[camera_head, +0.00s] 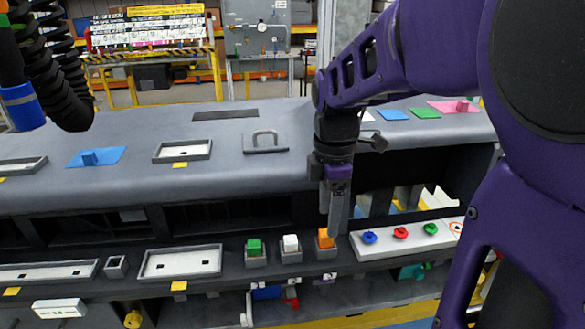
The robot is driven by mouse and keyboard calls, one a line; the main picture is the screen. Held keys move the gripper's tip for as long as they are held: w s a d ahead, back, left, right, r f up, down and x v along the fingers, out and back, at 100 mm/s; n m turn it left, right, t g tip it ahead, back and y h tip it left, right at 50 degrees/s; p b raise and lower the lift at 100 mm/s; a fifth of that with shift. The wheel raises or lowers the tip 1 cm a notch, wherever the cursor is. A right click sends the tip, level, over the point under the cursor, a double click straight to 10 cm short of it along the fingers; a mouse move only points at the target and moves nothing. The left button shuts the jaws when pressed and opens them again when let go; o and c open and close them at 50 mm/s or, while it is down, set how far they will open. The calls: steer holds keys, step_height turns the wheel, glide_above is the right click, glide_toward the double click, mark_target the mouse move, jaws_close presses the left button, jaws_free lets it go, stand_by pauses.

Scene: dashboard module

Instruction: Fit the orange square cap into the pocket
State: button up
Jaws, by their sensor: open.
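The orange square cap (325,239) is at the top of a small grey holder (325,253) on the lower shelf, right of centre. The picture is too small to tell how deep it sits in that holder. My gripper (332,216) points down and is open, its fingers just above and beside the cap. I cannot tell whether a finger touches it. A small open grey pocket (115,267) stands further left on the same shelf and looks empty.
A green cap (254,247) and a white cap (291,243) sit in matching grey holders left of the orange one. A white panel (405,236) with blue, red and green knobs is close on the right. Shallow trays (180,276) lie left; the dashboard ledge (230,170) overhangs behind.

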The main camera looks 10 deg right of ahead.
step_height(320, 180, up, 7)
stand_by(0.3)
steer(key=shift+f, duration=0.15)
